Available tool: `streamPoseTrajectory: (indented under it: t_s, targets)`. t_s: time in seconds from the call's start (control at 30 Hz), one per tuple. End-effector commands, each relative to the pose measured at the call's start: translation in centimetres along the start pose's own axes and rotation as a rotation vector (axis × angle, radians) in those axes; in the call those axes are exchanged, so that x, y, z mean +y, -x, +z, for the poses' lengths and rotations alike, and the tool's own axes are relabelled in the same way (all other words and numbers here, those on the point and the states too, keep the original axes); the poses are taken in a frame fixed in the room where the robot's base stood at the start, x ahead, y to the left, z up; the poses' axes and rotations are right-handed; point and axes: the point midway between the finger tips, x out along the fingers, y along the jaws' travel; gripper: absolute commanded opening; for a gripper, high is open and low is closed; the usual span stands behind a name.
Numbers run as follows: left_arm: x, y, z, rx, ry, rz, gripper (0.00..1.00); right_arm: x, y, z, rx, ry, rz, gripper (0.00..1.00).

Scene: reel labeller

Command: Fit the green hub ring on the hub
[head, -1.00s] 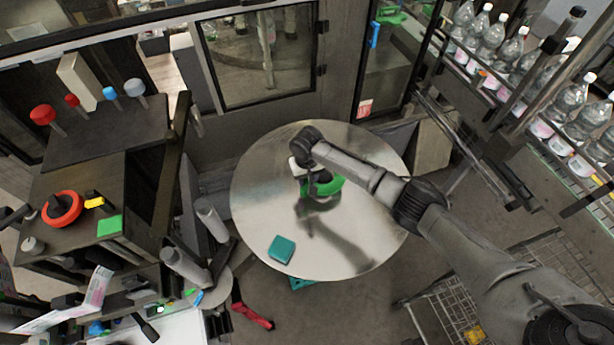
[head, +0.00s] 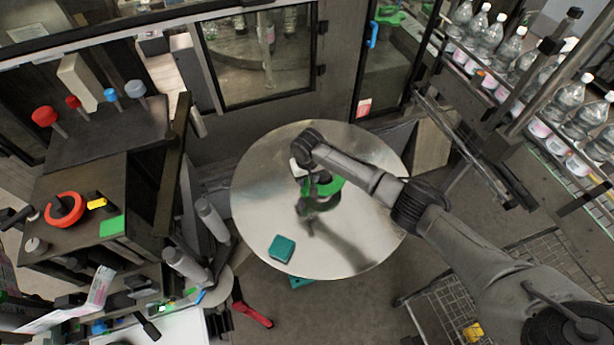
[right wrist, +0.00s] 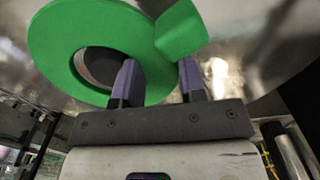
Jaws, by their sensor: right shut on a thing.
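The green hub ring (head: 336,184) is over the round metal table, in the grip of my right gripper (head: 319,189). The right wrist view shows it as a flat, wide ring (right wrist: 55,52) with a raised block on one side. The fingers of the right gripper (right wrist: 158,82) are shut on that side of it. A dark round opening shows through the ring's middle. I cannot tell for certain which part is the hub. Whether the ring touches the table is not clear. My left gripper is not in view.
The round metal table (head: 262,215) is mostly bare, with a teal block (head: 282,249) near its front left. A dark bench with a red ring (head: 50,216) stands at the left. Bottles (head: 520,62) line a conveyor at the upper right. A glass-fronted cabinet (head: 262,60) is behind.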

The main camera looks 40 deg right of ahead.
Motion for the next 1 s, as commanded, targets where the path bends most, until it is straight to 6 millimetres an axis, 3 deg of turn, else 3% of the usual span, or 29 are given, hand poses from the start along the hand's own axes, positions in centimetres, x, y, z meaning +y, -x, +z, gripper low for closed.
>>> streamPoseTrajectory:
  t_s: [0.27, 0.3, 0.57, 1.0]
  targets:
    - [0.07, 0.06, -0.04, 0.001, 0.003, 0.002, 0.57, 0.01, 0.02, 0.00, 0.000, 0.000, 0.000, 0.11]
    - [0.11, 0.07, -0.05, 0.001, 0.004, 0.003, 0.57, 0.01, 0.02, 0.00, 0.000, 0.000, 0.000, 0.41]
    - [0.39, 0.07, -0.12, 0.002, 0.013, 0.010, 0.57, 0.12, 0.00, -0.01, 0.000, -0.001, 0.002, 0.66]
    - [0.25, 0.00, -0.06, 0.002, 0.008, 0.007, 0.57, 0.56, 0.11, -0.05, -0.001, -0.006, 0.009, 0.67]
